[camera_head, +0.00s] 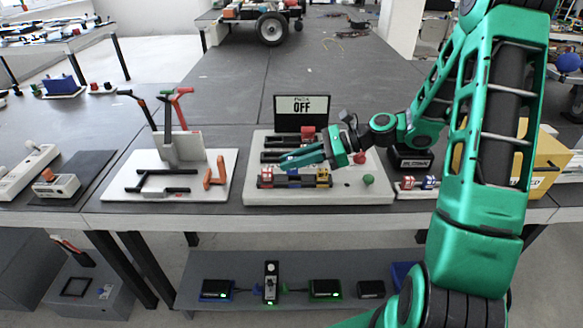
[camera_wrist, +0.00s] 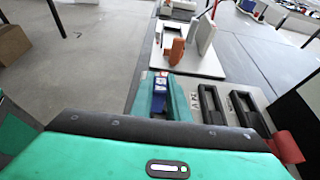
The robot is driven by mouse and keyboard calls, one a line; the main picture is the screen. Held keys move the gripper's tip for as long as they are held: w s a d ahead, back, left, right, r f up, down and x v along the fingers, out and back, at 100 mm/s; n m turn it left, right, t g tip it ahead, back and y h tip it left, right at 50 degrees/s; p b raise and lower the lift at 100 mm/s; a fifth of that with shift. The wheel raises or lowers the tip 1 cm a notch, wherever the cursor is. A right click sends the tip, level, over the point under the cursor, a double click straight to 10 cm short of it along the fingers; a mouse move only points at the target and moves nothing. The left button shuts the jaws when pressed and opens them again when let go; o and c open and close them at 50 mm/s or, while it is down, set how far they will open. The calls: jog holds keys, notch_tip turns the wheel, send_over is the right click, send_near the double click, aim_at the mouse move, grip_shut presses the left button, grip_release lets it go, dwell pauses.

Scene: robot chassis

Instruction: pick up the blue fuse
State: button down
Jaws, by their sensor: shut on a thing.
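The blue fuse (camera_wrist: 159,88) shows in the wrist view between the two green fingers of my gripper (camera_wrist: 161,97). The fingers are shut on it, and they hide most of its sides. In the head view my gripper (camera_head: 285,164) reaches in from the right, low over the front of a pale panel (camera_head: 345,191). The fuse is not clear there, hidden by the fingers. I cannot tell whether it still touches its holder. A red block (camera_head: 266,176) and a yellow block (camera_head: 323,177) sit in the panel's front row, either side of my gripper's reach.
A display reading OFF (camera_head: 301,106) stands behind the panel. A green knob (camera_head: 368,180) is at its right front. Red and blue blocks (camera_head: 429,182) lie farther right, near a yellow box (camera_head: 543,160). A white tool board (camera_head: 215,185) is to the left.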

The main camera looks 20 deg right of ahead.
jog(key=s+a+r, duration=0.6)
jog(key=s+a, duration=0.1)
jog(key=shift+a, duration=0.15)
dwell(1.1)
